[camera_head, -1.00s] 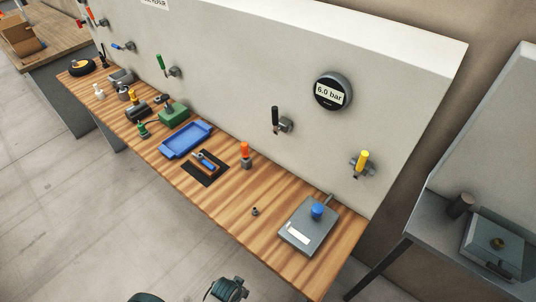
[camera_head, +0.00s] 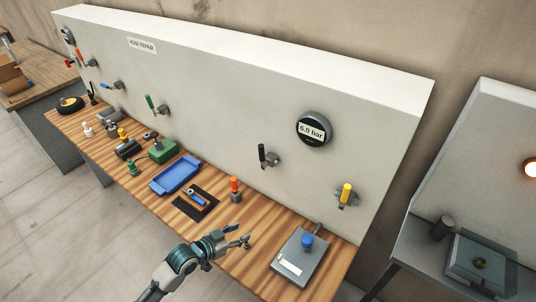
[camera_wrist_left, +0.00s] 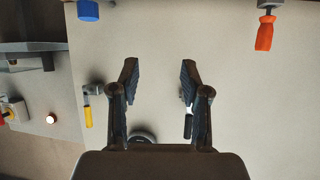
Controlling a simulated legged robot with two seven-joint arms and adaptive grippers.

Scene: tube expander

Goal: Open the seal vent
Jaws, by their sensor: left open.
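No readable label marks the seal vent, so I cannot tell which valve it is. On the pale panel are a black-handled valve (camera_head: 263,153) and a yellow-handled valve (camera_head: 347,193), right of the middle; both handles hang down or stand near upright. My left gripper (camera_head: 238,236) is open and empty above the table's front part, apart from the panel. In the left wrist view the open gripper (camera_wrist_left: 158,75) faces the panel. The yellow handle (camera_wrist_left: 88,112) shows left of its fingers; another valve (camera_wrist_left: 188,108) is partly hidden behind the right finger. My right gripper is not in view.
A 6.0 bar gauge (camera_head: 313,129) sits above the black-handled valve. A grey device with a blue knob (camera_head: 307,242), an orange-topped tool (camera_head: 235,189) and a blue tray (camera_head: 174,174) stand on the wooden table. More valves, including a green-handled one (camera_head: 151,103), are farther left.

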